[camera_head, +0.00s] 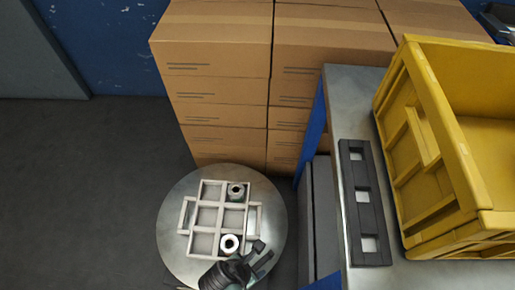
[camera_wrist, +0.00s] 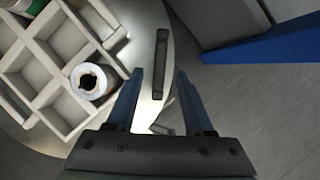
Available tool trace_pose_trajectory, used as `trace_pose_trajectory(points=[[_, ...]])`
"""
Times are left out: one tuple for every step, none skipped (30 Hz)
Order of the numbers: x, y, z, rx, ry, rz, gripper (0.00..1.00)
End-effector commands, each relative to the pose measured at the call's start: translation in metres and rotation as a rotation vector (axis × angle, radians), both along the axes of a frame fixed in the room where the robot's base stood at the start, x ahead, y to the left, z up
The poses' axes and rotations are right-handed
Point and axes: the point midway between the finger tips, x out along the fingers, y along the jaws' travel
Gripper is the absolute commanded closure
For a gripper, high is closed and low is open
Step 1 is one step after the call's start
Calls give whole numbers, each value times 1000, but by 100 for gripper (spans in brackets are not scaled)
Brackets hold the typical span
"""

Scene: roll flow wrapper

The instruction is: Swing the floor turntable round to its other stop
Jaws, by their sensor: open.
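The floor turntable (camera_head: 174,246) is a round grey metal disc low beside the workbench. A pale compartment tray (camera_head: 207,232) lies on it, holding a roll with a green part (camera_head: 236,192) and a white roll (camera_head: 229,243). My gripper (camera_head: 262,254) is over the disc's front right edge, apart from the tray. In the wrist view the turntable (camera_wrist: 140,28) fills the upper left. A dark bar handle (camera_wrist: 161,62) near its rim appears between the tips of my open gripper (camera_wrist: 160,74). I cannot tell how deep the fingers reach around it.
Stacked cardboard boxes (camera_head: 220,75) stand right behind the turntable. A metal workbench (camera_head: 350,105) with blue legs is close on the right, carrying a yellow crate (camera_head: 425,150) and a black slotted strip (camera_head: 364,205). The dark floor (camera_head: 80,190) on the left is clear.

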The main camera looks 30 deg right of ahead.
Motion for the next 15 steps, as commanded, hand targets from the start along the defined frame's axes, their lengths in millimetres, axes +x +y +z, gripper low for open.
trace_pose_trajectory(points=[[1, -3, -13, 0, 0, -2, 48], [1, -5, -16, 0, -1, -3, 48], [1, -7, -20, 0, -1, -3, 48], [1, -8, -22, 0, -1, -3, 48], [2, -9, -24, 0, -1, -2, 48], [2, -10, -27, 0, -1, -2, 48], [2, -11, -28, 0, 0, -1, 48], [2, -11, -29, 0, 0, -1, 48], [2, -12, -30, 0, -1, -1, 48], [3, -12, -30, 0, -1, -1, 48], [3, -12, -31, 0, -1, -1, 48], [3, -12, -31, 0, -1, -1, 48], [3, -13, -31, 0, -1, -1, 48], [3, -13, -30, 0, -1, -1, 48], [3, -13, -30, 0, -1, -1, 48]])
